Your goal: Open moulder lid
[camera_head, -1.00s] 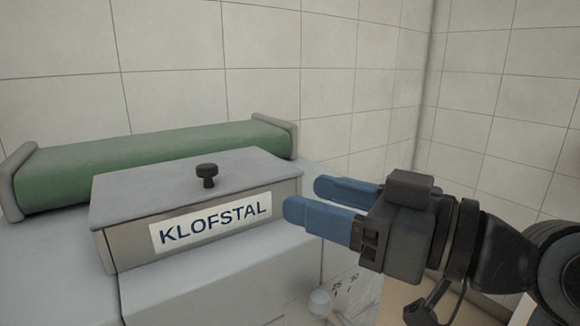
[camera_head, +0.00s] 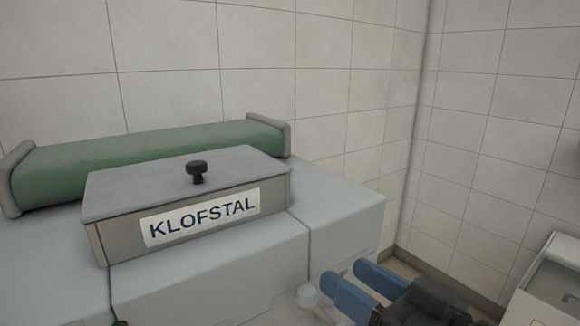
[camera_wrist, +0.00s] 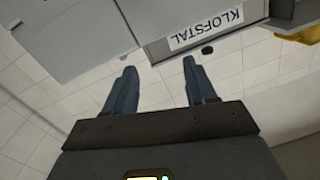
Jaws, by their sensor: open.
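The moulder (camera_head: 345,205) is a pale grey machine, with a grey box marked KLOFSTAL on top. The box's flat lid (camera_head: 135,182) lies closed and has a black knob (camera_head: 197,171) standing near its middle. In the wrist view the KLOFSTAL label (camera_wrist: 205,27) and the dark knob (camera_wrist: 207,50) appear turned round beyond the fingers. My gripper (camera_head: 350,281) has blue fingers, which are apart and empty. In the head view it is low, at the lower right of the moulder, clear of the knob. The wrist view shows the gripper (camera_wrist: 158,75) with nothing between its fingers.
A green roller (camera_head: 150,155) with grey end caps lies behind the box. A pale round knob (camera_head: 308,296) is on the moulder's front near my fingers. A tiled wall (camera_head: 320,60) stands behind. A pale unit (camera_head: 550,275) is at the far right.

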